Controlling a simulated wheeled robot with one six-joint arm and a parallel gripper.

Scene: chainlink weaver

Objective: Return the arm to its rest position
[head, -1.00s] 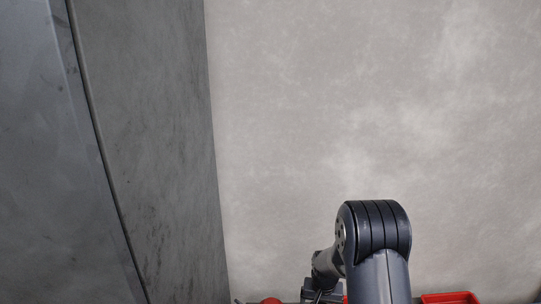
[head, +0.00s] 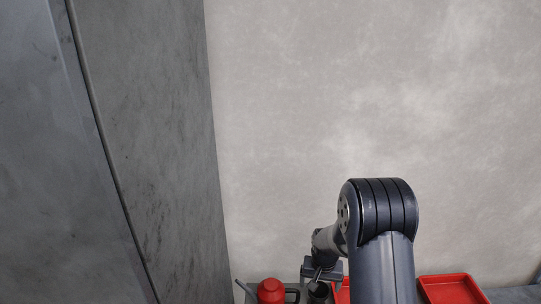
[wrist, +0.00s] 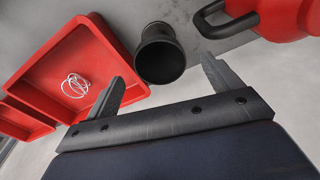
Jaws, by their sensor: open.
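My arm rises at the lower right of the head view, bent at a dark ribbed joint. My gripper (wrist: 160,85) shows in the wrist view with its two fingers spread wide and nothing between them. A black cup-like container (wrist: 160,58) stands beyond the fingertips, apart from them. In the head view the gripper's fingers are too small and hidden by the arm to make out.
Red trays (wrist: 62,58) lie at the left of the wrist view, the larger holding white rings (wrist: 75,86). A red can (wrist: 270,15) with a black handle is at upper right. In the head view a red tray (head: 452,289) and the red can (head: 270,291) line the bottom edge. Grey panels (head: 150,120) stand left.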

